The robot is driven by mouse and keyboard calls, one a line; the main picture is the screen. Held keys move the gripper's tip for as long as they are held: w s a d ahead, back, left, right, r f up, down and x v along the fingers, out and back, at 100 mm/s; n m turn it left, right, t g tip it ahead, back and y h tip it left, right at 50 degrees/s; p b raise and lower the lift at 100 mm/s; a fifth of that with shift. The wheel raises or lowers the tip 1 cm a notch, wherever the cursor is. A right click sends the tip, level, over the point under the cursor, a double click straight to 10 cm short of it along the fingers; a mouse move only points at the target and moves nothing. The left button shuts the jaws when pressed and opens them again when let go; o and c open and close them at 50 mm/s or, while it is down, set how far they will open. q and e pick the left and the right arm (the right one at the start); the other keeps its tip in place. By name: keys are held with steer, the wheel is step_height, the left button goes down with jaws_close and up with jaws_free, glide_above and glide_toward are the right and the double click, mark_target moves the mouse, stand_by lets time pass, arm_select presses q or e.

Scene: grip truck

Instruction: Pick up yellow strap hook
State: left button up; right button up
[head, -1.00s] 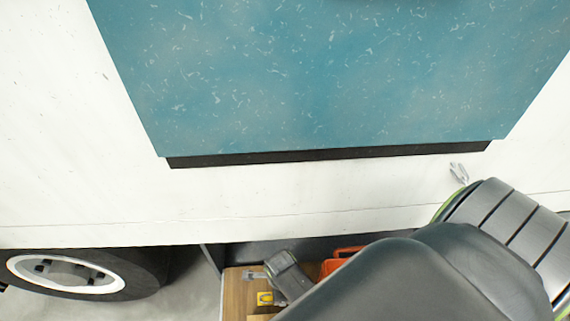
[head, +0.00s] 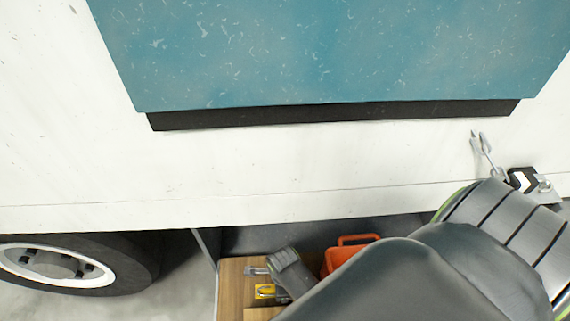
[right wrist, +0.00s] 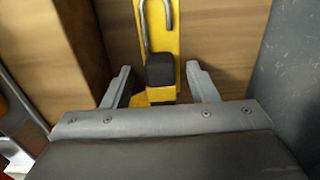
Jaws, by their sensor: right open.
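The yellow strap hook (right wrist: 162,55) shows in the right wrist view as a yellow strap with a grey metal hook (right wrist: 157,20) and a black block over it. It lies against a wooden surface. In the head view its yellow part (head: 265,291) is small, at the bottom. My right gripper (right wrist: 159,68) is open, with one finger on each side of the strap; whether they touch it I cannot tell. In the head view my right gripper (head: 258,270) is beside the yellow part, partly hidden by my arm. My left gripper is not in view.
A wooden compartment (head: 231,285) lies under the white truck side (head: 250,180). An orange case (head: 340,258) stands right of the gripper. A wheel (head: 80,265) is at left. A metal latch (head: 485,150) is on the truck side at right.

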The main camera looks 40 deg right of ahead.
steer(key=shift+f, duration=0.35)
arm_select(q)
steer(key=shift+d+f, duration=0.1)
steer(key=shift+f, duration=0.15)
arm_select(e)
steer(key=shift+r, duration=0.1)
